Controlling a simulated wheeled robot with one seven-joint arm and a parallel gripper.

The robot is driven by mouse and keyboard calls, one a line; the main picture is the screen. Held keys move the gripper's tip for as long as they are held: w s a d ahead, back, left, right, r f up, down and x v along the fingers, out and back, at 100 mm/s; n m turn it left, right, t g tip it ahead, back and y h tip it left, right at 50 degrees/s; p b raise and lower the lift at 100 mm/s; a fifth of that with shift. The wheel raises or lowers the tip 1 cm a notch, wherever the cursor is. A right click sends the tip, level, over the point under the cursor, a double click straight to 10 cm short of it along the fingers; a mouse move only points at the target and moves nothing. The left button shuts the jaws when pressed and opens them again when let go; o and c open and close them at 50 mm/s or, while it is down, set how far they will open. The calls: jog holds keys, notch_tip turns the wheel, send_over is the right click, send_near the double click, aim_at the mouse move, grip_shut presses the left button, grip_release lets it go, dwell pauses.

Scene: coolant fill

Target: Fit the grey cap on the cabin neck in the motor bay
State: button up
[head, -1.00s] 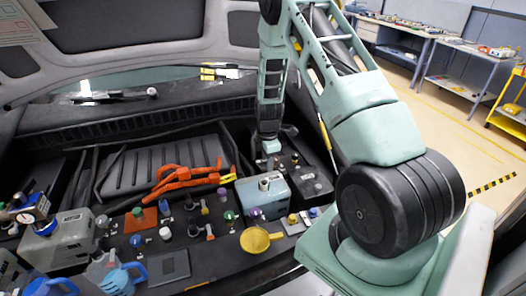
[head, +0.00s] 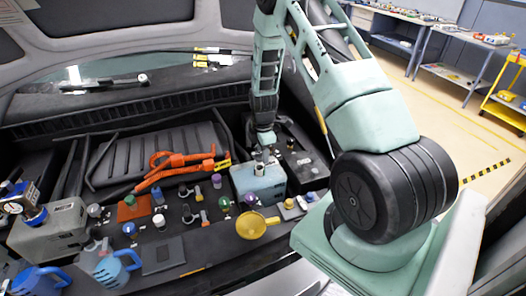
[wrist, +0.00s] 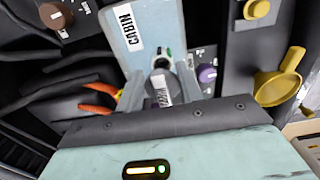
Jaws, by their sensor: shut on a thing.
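The light blue-grey cabin tank (head: 262,183), labelled CABIN, stands in the motor bay; it also shows in the wrist view (wrist: 150,25). A pale neck (head: 259,169) stands on its top. My gripper (head: 264,150) points down just above the tank. In the wrist view my gripper (wrist: 160,93) has its two fingers closed on either side of the grey cap (wrist: 160,88). The cap lies in line with the tank's neck area and hides part of it. I cannot tell whether cap and neck touch.
Several coloured caps, orange cables (head: 180,164) and blue jugs (head: 115,267) lie to the left. A dark box (head: 308,169) stands close on the right. The bay is crowded.

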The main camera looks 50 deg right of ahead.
jog(key=shift+f+b, duration=0.55)
jog(key=shift+f, duration=0.55)
jog(key=shift+f+b, duration=1.35)
jog(key=shift+f, duration=0.1)
dwell(1.1)
jog(key=o, duration=1)
jog(key=shift+o, duration=0.2)
jog(key=shift+r, duration=0.1)
notch_tip(320, 180, up, 17)
jog(key=b, duration=0.4)
jog(key=shift+r, duration=0.15)
jog(key=shift+o, duration=0.4)
